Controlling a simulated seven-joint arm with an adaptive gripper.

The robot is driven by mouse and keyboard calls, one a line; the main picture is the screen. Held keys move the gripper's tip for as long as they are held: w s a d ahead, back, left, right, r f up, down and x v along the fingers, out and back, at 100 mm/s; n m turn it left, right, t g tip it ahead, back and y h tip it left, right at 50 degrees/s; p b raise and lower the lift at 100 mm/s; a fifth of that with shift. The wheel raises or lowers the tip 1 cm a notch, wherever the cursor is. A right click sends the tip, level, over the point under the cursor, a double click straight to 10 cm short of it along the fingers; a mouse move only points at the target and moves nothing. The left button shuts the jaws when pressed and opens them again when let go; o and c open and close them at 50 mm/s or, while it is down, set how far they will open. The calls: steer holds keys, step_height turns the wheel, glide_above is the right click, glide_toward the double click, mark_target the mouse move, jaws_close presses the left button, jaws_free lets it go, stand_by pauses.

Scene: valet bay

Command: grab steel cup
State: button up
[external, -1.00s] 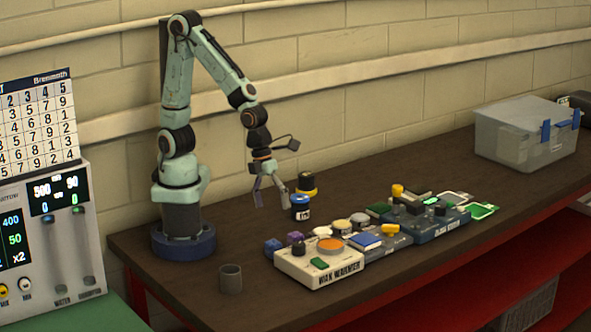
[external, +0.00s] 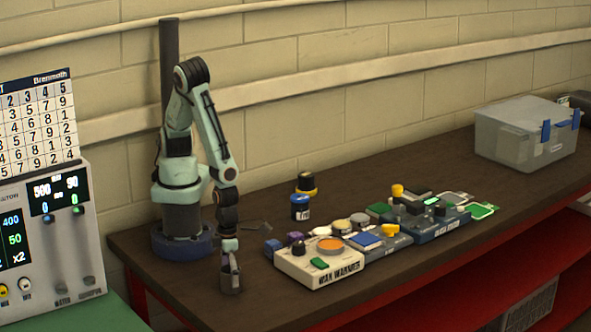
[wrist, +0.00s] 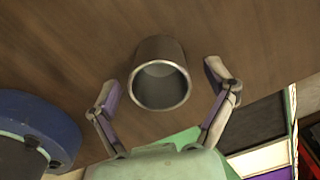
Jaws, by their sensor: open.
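The steel cup (external: 231,284) is a small grey cylinder standing upright on the bench near its front left edge. In the wrist view the cup (wrist: 159,76) shows its open mouth, between and a little beyond the fingertips. My gripper (external: 230,264) is right above and at the cup in the external view, pointing down. In the wrist view my gripper (wrist: 161,80) is open, one finger on each side, with visible gaps to the cup. The external view does not show clearly how far the fingers reach down around it.
A white wax warmer (external: 318,262) with small pots stands to the right of the cup. A blue-and-yellow jar pair (external: 301,205) is behind it. A clear bin (external: 524,137) is at the far right. My blue base (wrist: 40,122) shows in the wrist view. Bare bench surrounds the cup.

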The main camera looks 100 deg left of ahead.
steer(key=shift+c, duration=0.2)
steer(key=c, duration=1.2)
